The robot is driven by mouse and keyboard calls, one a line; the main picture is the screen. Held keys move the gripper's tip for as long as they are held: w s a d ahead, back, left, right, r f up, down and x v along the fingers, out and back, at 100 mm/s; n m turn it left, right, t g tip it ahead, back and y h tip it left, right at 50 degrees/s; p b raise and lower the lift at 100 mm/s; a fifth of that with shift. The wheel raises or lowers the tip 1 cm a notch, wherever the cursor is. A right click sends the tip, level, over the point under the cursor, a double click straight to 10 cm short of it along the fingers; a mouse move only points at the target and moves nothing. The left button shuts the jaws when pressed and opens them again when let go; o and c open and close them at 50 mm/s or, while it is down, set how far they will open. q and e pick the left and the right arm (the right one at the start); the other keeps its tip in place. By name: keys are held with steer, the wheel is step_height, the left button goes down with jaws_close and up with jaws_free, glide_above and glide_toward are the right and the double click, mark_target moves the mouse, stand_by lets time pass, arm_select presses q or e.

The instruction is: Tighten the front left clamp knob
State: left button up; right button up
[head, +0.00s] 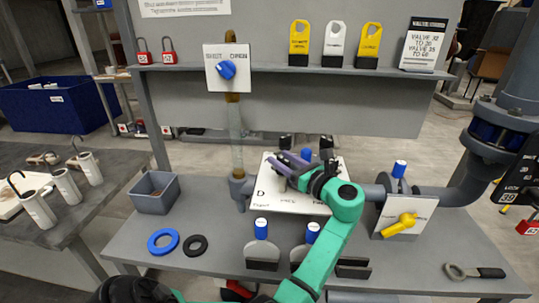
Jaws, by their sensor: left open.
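A pale panel marked "D" (268,192) lies on the grey bench, with my left gripper above it. My left gripper (286,163) reaches over it from the front on a green arm, open, its purple-grey fingers pointing left. A blue knob (306,155) and a black knob (285,142) show just behind the gripper. Two blue-topped pieces stand at the bench front, one on the left (261,228) and one on the right (313,232). The gripper and arm hide part of the panel. My right gripper is not in view.
A blue valve handle (226,69) is on the back board. A yellow handle (401,224) sits on a plate at the right. A grey bin (155,192), a blue ring (163,241), a black ring (195,245) and a wrench (474,272) lie on the bench.

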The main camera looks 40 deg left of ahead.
arm_select(q)
steer(key=shift+a, duration=0.35)
steer(key=shift+d+r, duration=0.1)
steer(key=shift+d, duration=0.2)
steer(key=shift+d+r, duration=0.1)
steer(key=shift+d, duration=0.15)
steer(key=c, duration=0.3)
jaws_close()
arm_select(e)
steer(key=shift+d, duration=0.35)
